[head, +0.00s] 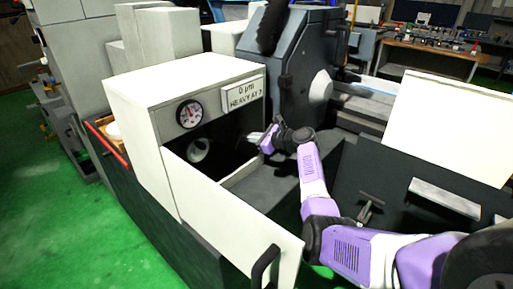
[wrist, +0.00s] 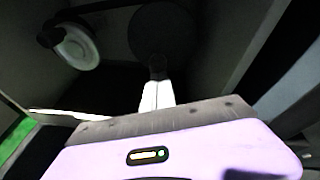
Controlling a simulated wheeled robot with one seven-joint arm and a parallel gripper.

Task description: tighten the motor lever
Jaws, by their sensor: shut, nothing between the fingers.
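My gripper (head: 257,137) reaches into the dark opening of the white cabinet (head: 150,75) in the head view. In the wrist view its pale fingers (wrist: 157,92) are together, with nothing held between them. A dark rounded shape lies at their tips; I cannot tell if it is part of the fingers or the lever. A pale round motor or pulley part (wrist: 75,46) shows at upper left in the wrist view, apart from the fingers. It also shows inside the cabinet in the head view (head: 199,150). I cannot make out the motor lever clearly; the interior is very dark.
The cabinet's white door (head: 225,205) hangs open, with a black handle (head: 265,268). A gauge (head: 190,114) and a sign (head: 244,92) are on the cabinet front. Grey machine parts (head: 295,70) stand behind my forearm. Green floor is free at left.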

